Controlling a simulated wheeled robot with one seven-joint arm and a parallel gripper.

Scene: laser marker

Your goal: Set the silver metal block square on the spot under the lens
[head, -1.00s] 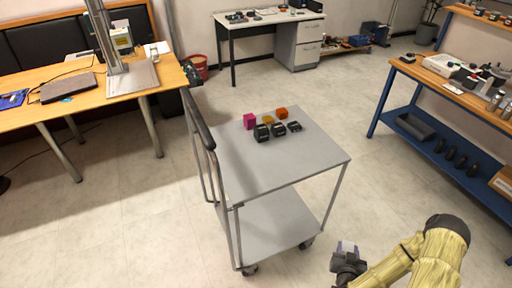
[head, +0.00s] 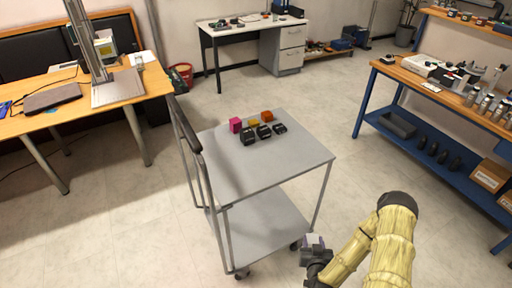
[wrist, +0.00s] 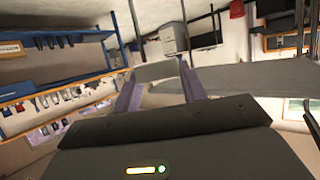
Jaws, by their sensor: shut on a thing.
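My gripper (head: 313,250) is at the lower middle of the head view, in front of the cart. Its pale purple fingers are shut on the silver metal block (head: 312,241), which shows only as a small light grey shape. The laser marker (head: 104,47) stands on the wooden table at upper left, with a column and a flat grey base plate (head: 118,91). The spot under the lens is too small to make out. My gripper is far from the marker.
A grey cart (head: 270,172) stands between my gripper and the marker table (head: 90,118). Pink, orange and black blocks sit on its top. A blue-framed workbench (head: 440,85) is at right, a white desk (head: 245,28) at the back. Open floor lies around the cart.

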